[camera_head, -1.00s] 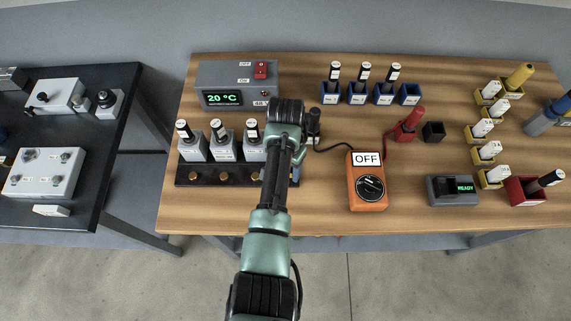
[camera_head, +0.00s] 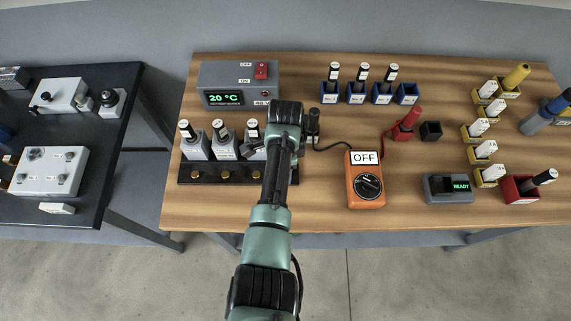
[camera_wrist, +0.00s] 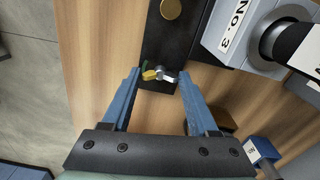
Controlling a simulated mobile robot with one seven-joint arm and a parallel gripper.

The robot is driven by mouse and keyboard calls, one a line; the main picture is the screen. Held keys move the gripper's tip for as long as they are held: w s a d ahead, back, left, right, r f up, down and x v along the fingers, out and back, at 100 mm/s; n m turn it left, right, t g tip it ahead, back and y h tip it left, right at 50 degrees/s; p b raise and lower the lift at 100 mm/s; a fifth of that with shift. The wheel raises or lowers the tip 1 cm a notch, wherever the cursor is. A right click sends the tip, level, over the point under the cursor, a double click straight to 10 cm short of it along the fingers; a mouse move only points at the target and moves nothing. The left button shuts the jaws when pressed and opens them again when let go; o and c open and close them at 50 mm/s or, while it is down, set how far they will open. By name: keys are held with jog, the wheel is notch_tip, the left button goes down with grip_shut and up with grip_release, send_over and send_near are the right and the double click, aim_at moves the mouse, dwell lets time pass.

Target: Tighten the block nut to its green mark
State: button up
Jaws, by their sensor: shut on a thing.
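The block nut (camera_wrist: 166,76) is a small silvery winged piece with a yellow part beside it, near the end of the black block (camera_wrist: 162,50) in the wrist view. A small green mark (camera_wrist: 145,65) shows just beside the yellow part. My gripper (camera_wrist: 159,76) has one blue finger on each side of the nut and is shut on it. Contact at the fingertips is hard to make out. In the head view my arm hides the nut and the right part of the black block (camera_head: 215,174).
Three grey holders with bottles (camera_head: 224,144) stand behind the block, under the 20 °C control box (camera_head: 222,76). An orange meter reading OFF (camera_head: 367,188) is to the right. A grey holder marked No. 3 (camera_wrist: 240,32) is close to my fingers in the wrist view.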

jog(key=shift+m, duration=0.6)
jog(key=o, duration=1.4)
notch_tip(320, 180, up, 13)
jog(key=shift+b, duration=0.55)
